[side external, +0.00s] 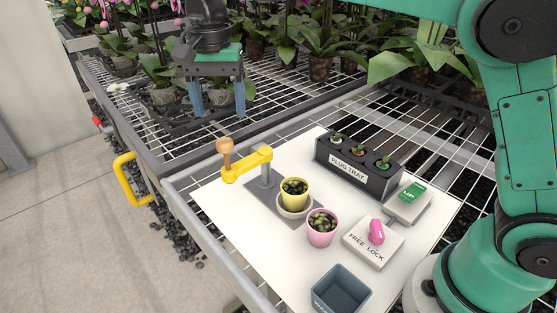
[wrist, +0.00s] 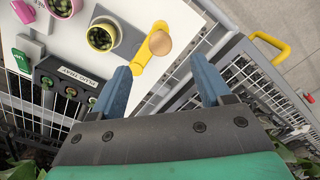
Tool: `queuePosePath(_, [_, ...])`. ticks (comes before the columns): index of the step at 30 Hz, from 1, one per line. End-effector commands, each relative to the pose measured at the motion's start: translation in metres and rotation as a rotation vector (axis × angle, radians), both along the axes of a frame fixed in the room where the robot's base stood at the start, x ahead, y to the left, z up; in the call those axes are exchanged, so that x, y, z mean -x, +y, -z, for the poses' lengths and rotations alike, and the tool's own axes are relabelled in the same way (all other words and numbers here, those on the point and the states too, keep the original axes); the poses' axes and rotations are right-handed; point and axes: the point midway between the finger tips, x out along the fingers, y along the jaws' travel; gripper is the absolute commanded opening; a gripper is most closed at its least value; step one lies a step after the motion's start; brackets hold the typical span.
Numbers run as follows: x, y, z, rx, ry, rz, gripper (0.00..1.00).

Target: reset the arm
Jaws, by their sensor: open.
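My gripper (side external: 219,104) is open and empty, raised over the rear wire bench, above and behind the yellow crank arm. Its two blue fingers stand apart in the wrist view (wrist: 166,88), with nothing between them. The yellow crank arm (side external: 247,165) with a round wooden knob (side external: 225,146) stands on a grey post at the left of the white board (side external: 215,200). In the wrist view the knob (wrist: 160,43) lies just beyond the fingers, apart from them.
A yellow pot (side external: 295,194) stands in a saucer beside the post; a pink pot (side external: 321,230) is in front. The plug tray (side external: 347,178), green-topped UP block (side external: 409,203), FREE LOCK block (side external: 361,248) and blue-grey bin (side external: 341,288) surround them. Potted orchids (side external: 320,40) crowd the back. A yellow handle (side external: 124,178) juts out left.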

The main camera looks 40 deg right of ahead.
Motion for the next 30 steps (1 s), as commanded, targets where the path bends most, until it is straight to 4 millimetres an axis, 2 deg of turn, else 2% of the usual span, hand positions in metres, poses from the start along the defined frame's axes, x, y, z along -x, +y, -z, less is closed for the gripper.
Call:
queuePosePath(7, [0.006, -0.009, -0.003, -0.008, -0.034, -0.041, 0.71])
queuePosePath(14, [0.041, -0.048, -0.007, -0.010, -0.216, -0.264, 0.71])
queuePosePath(19, [0.077, -0.077, 0.008, 0.048, -0.374, -0.457, 0.71])
queuePosePath(24, [0.110, -0.098, 0.034, 0.142, -0.502, -0.625, 0.71])
queuePosePath(30, [0.130, -0.108, 0.056, 0.227, -0.578, -0.738, 0.71])
